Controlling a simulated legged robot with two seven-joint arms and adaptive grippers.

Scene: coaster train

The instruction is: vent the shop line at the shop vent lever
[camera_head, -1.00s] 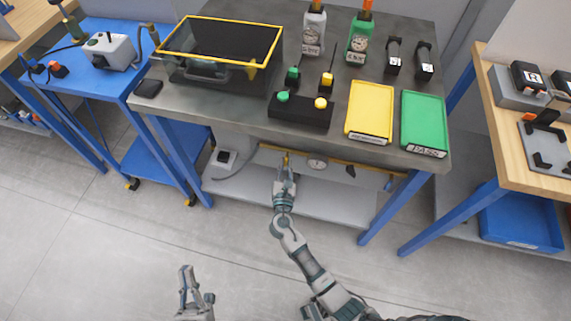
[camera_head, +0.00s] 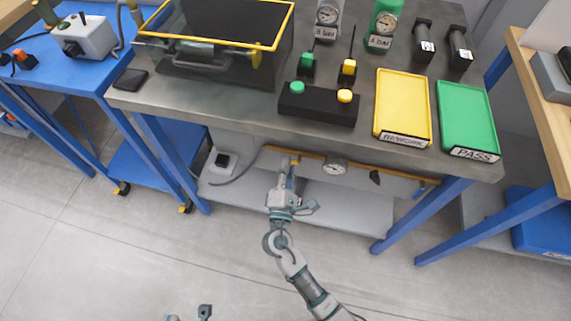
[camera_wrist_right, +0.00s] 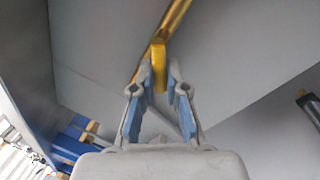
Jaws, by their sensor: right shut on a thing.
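The shop vent lever (camera_head: 294,162) is a small yellow handle on the brass pipe line under the grey table's front edge. In the right wrist view the yellow lever (camera_wrist_right: 158,66) stands between my fingertips, with the brass pipe behind it. My right gripper (camera_head: 289,173) reaches under the table edge and is shut on the lever; its fingers also show in the wrist view (camera_wrist_right: 158,82). The fingers partly hide the lever in the head view. Only the tips of my left gripper (camera_head: 190,314) show at the bottom edge, away from everything.
A round gauge (camera_head: 335,166) sits on the pipe right of the lever. Above, the grey table (camera_head: 230,108) holds a black button box (camera_head: 318,106), a yellow tray (camera_head: 403,105) and a green tray (camera_head: 468,118). Blue table legs (camera_head: 420,212) flank the lower shelf. The floor in front is clear.

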